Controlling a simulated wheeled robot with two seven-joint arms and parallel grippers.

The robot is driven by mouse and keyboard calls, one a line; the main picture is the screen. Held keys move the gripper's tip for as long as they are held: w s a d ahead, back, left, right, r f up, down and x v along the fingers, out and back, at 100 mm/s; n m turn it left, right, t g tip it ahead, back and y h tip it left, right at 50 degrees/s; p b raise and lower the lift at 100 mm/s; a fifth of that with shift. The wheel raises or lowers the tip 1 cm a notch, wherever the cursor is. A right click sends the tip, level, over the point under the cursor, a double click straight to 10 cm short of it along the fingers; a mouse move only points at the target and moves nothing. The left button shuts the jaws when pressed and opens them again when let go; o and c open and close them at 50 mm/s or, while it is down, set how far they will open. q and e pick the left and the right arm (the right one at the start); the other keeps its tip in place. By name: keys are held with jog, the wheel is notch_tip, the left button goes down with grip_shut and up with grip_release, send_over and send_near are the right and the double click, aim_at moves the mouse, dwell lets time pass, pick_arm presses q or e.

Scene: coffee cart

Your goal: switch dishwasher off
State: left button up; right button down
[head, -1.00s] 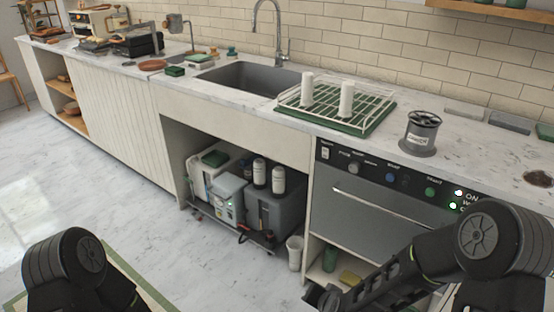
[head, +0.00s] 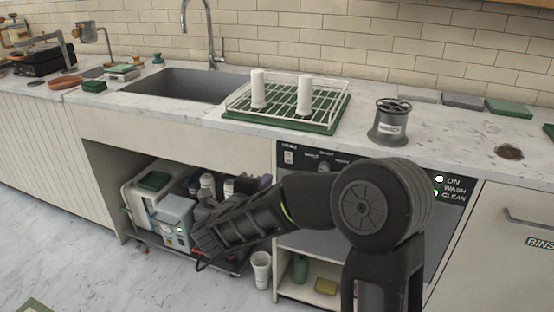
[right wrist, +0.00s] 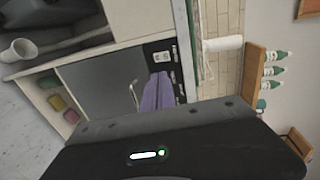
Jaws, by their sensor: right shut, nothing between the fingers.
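The dishwasher's dark control panel (head: 300,158) runs under the counter in the head view, with a pale switch (head: 288,157) at its left end. White and green lights glow beside ON, WASH and CLEAN at its right end. My right arm hides the middle. My right gripper's purple fingers (head: 264,181) show just above my forearm, left of the panel. In the sideways right wrist view the shut, empty fingers (right wrist: 157,82) overlap the dishwasher front, close to the pale switch (right wrist: 162,57) in the picture; contact cannot be told. My left gripper is out of view.
A dish rack (head: 330,115) with two white cups and a grey container (head: 390,125) stand on the counter above. Left of the dishwasher is an open bay with machines (head: 175,215) and bottles.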

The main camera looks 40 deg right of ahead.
jog(key=shift+w+d, duration=0.1)
send_near(287, 154)
jog(key=x, duration=0.5)
jog(key=shift+w+d+f, duration=0.1)
jog(key=shift+d+f, duration=0.15)
jog(key=shift+f, duration=0.1)
jog(key=shift+w+d, duration=0.3)
jog(key=shift+d, duration=0.1)
jog(key=shift+w+d+r, duration=0.15)
jog(key=shift+w+d, duration=0.05)
